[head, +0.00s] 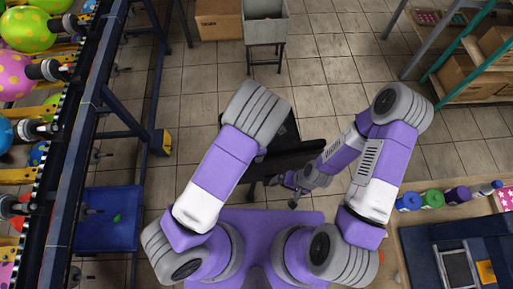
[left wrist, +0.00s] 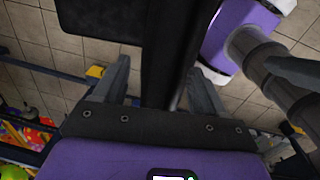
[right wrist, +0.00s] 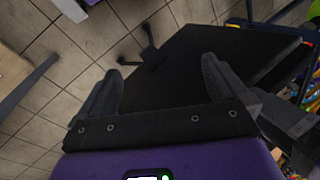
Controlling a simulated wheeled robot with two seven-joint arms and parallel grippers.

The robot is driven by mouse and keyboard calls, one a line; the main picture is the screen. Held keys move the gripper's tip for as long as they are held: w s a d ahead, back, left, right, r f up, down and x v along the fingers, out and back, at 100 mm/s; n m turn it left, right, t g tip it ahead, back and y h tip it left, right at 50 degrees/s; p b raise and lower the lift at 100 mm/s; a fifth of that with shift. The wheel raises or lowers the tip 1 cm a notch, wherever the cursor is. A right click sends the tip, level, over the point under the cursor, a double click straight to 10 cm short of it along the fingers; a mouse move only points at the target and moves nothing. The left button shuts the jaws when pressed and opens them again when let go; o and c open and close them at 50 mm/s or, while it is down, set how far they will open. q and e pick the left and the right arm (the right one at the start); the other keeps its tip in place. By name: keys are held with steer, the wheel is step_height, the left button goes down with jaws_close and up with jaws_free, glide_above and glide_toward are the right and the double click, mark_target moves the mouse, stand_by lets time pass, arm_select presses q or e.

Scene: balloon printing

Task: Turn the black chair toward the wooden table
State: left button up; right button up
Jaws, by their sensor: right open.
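The black chair (head: 286,152) stands on the tiled floor in front of me, partly hidden by my left arm in the head view. My right gripper (head: 290,187) is beside the chair's near side. In the right wrist view my right gripper (right wrist: 160,85) is open, with the chair (right wrist: 185,70) filling the space beyond its fingers. In the left wrist view my left gripper (left wrist: 160,88) has its fingers apart, with a black chair part (left wrist: 165,50) between them. The left fingertips are hidden in the head view. A wooden table edge (head: 392,262) shows at the lower right.
Bottles (head: 432,198) and a framed screen (head: 458,267) are on the table at right. A conveyor with balloons (head: 28,30) runs along the left. Open floor lies beyond the chair.

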arm_select(q)
steer(key=shift+o, duration=0.5)
steer(key=shift+r, duration=0.4)
steer(key=r, duration=0.4)
steer(key=r+p, duration=0.1)
steer(key=r, duration=0.1)
steer(key=shift+s+r, duration=0.3)
steer(key=shift+r, duration=0.1)
steer(key=shift+f, duration=0.1)
